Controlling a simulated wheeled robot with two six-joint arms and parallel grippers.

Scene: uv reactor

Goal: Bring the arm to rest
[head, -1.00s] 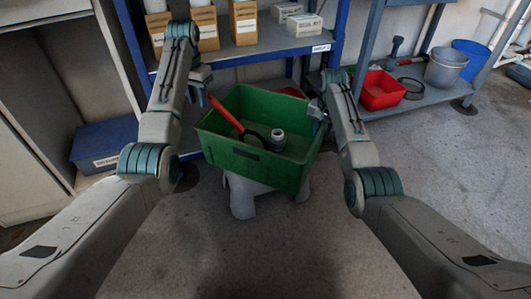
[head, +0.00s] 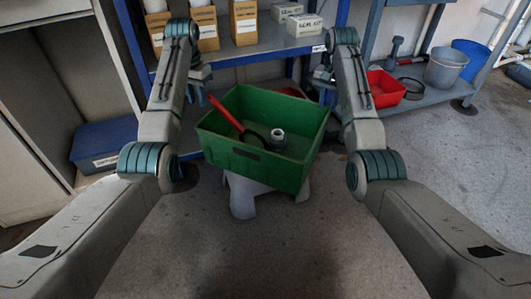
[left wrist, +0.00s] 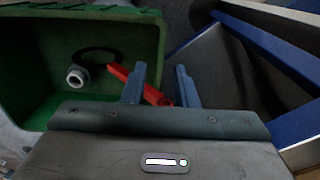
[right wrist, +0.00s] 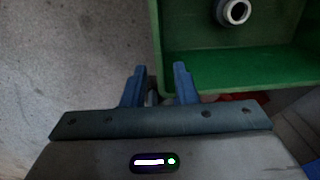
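The green bin (head: 245,159) stands on a light grey stool (head: 243,196) between my arms. In it are a red-handled tool with a dark ring (head: 228,115) and a grey threaded fitting (head: 278,138). My left gripper (head: 197,97) is open and empty by the bin's left far corner. In the left wrist view the red handle shows beyond and between its fingers (left wrist: 159,85). My right gripper (head: 326,93) is open and empty just off the bin's right far corner. The right wrist view shows its fingers (right wrist: 159,85) apart, with the bin's corner beyond them.
A blue shelf (head: 262,48) with cardboard boxes stands behind the bin. A second rack at right holds a red bin (head: 385,90) and a grey bucket (head: 445,67). A dark blue box (head: 103,146) sits at left. Floor at the right front (head: 460,190) is clear.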

